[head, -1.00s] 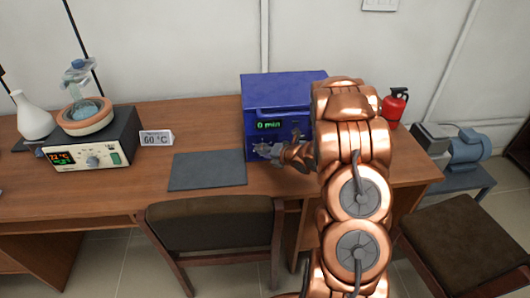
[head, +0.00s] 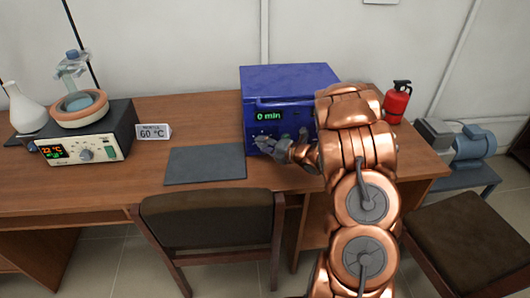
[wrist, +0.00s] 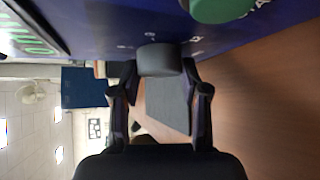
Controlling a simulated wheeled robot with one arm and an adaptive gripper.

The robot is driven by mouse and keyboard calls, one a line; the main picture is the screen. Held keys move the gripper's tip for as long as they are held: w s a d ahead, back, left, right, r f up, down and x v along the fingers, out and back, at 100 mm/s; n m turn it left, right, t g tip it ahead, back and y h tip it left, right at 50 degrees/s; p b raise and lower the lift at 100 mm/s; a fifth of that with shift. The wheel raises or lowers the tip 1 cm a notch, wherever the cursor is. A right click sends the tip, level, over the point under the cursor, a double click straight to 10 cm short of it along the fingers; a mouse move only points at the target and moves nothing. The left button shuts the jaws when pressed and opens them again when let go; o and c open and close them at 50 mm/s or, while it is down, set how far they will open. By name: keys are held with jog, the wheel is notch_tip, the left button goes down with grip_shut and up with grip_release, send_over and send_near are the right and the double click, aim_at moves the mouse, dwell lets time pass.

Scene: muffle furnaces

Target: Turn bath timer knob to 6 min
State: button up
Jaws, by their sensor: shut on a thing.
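The blue bath unit (head: 290,80) stands on the wooden desk. Its green display (head: 268,116) reads 0 min. My gripper (head: 268,146) is at the lower part of its front panel, and the arm hides the right side of that panel. In the wrist view, my gripper (wrist: 160,72) is shut on a grey round timer knob (wrist: 160,59), with a finger on each side. The blue panel (wrist: 110,28) carries small white marks around the knob. The mark the knob points to cannot be made out.
A green round control (wrist: 222,8) sits beside the knob. A dark mat (head: 205,164) lies left of the unit. A red extinguisher (head: 397,101) is at right, and a chair (head: 207,225) in front.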

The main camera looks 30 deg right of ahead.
jog(key=m+t+b, duration=0.1)
jog(key=b, duration=0.2)
jog(key=f+m+t+y+b, duration=0.1)
jog(key=b, duration=0.2)
jog(key=shift+m+t, duration=0.3)
jog(key=shift+m, duration=0.1)
jog(key=b, duration=0.1)
jog(key=m+t+y+b, duration=0.1)
jog(key=shift+r+m+b, duration=0.2)
jog(key=shift+m+b, duration=0.1)
jog(key=shift+r+t, duration=0.1)
jog(key=shift+t, duration=0.2)
jog(key=o, duration=1.1)
jog(key=shift+o, duration=0.2)
jog(key=v, duration=1.2)
